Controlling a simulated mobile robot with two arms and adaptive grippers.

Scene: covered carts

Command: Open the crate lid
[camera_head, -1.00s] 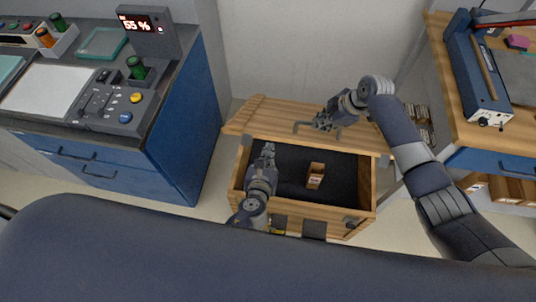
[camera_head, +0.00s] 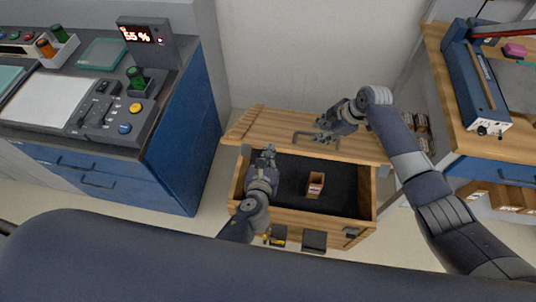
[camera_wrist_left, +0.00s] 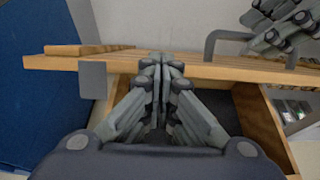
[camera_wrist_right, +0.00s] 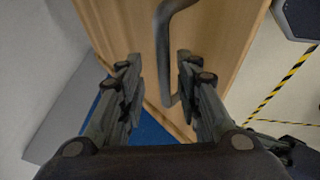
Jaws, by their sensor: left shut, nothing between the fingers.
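The wooden crate (camera_head: 367,192) stands open on the floor, its dark inside showing. Its wooden lid (camera_head: 262,125) is swung up and back along the far side, with a grey bar handle (camera_head: 303,133). My left gripper (camera_head: 268,151) is shut and empty at the crate's left part, close to the lid's lower edge. In the left wrist view its fingertips (camera_wrist_left: 162,60) overlap the lid's edge (camera_wrist_left: 215,70); I cannot tell if they touch. My right gripper (camera_head: 324,130) is at the handle. In the right wrist view its fingers (camera_wrist_right: 160,72) are apart, with the handle (camera_wrist_right: 161,40) between them.
A small brown box (camera_head: 315,186) stands inside the crate. A blue cabinet with a control panel (camera_head: 115,110) is at the left. A wooden-topped bench (camera_head: 450,60) is at the right. A wall (camera_head: 290,50) is close behind the lid.

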